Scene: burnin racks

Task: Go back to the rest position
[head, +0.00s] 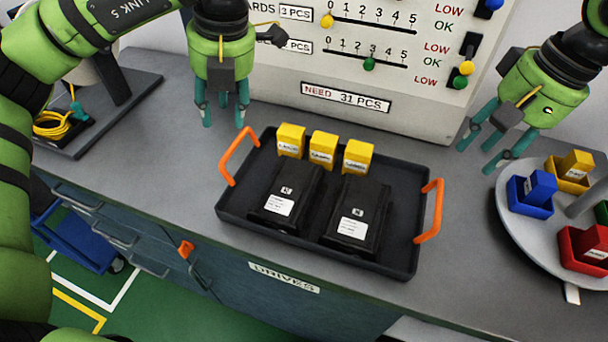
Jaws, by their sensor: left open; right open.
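My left gripper (222,112) is open and empty, fingers pointing down, in front of the white panel and behind the tray's left back corner. My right gripper (487,142) is open and empty, above the counter between the tray and the round turntable. Both are apart from every object. The task names no object.
A black tray (227,211) with orange handles holds two black drives (287,195) (357,213) and three yellow boxes (322,149). A round turntable (517,224) at right carries coloured bins. A white panel (380,60) with sliders stands behind. A dark stand (137,88) is at left.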

